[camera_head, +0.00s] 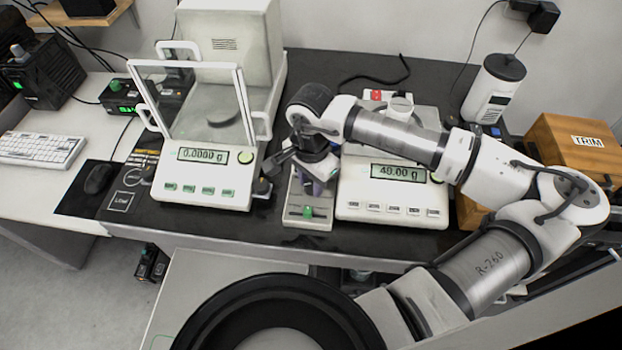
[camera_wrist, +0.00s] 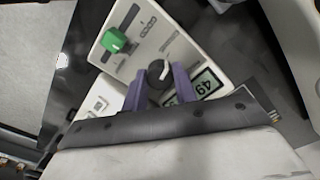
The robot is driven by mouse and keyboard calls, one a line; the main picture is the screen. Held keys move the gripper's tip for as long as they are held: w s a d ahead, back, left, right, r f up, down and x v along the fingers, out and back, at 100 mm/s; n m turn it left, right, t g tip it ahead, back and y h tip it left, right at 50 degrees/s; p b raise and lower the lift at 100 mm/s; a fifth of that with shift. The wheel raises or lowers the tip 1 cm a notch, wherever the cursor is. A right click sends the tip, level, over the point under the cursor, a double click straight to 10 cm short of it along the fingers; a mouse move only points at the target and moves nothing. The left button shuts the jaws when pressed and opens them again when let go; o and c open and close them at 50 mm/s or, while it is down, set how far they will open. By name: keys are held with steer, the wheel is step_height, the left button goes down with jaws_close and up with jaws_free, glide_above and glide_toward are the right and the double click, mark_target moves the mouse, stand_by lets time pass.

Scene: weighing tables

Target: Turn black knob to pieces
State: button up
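The black knob (camera_wrist: 158,72) with a white pointer line sits on a light grey control box (camera_wrist: 140,32). It shows in the wrist view between the two purple fingertips of my gripper (camera_wrist: 160,78). The fingers flank the knob closely; whether they press on it I cannot tell. The marks on the box are too small to read, so I cannot tell which one is "pieces". In the head view the box (camera_head: 307,224) stands between two balances, and my gripper (camera_head: 318,172) points down over its rear part, hiding the knob.
A green slider (camera_wrist: 114,40) sits on the same box. The right balance (camera_head: 392,198) reads 49.00 g; the left balance (camera_head: 205,190), with a glass draft shield, reads 0.0000 g. A wooden TRIM box (camera_head: 570,145) and a white lidded container (camera_head: 493,90) stand at right.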

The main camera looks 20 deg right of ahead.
steer(key=c, duration=0.4)
steer(key=shift+o, duration=0.2)
steer(key=shift+f, duration=0.1)
steer(key=shift+b, duration=0.4)
steer(key=m+b, duration=0.1)
steer(key=b, duration=0.2)
steer(key=shift+f+m, duration=0.25)
steer(key=shift+m, duration=0.15)
steer(key=m+b, duration=0.2)
steer(key=b, duration=0.2)
steer(key=shift+f+m, duration=0.1)
steer(key=shift+m, duration=0.2)
steer(key=m+b, duration=0.4)
steer(key=b, duration=0.2)
steer(key=shift+m, duration=0.3)
steer(key=m+b, duration=0.4)
steer(key=shift+r+m, duration=0.3)
steer(key=shift+r, duration=0.1)
steer(key=shift+b, duration=0.3)
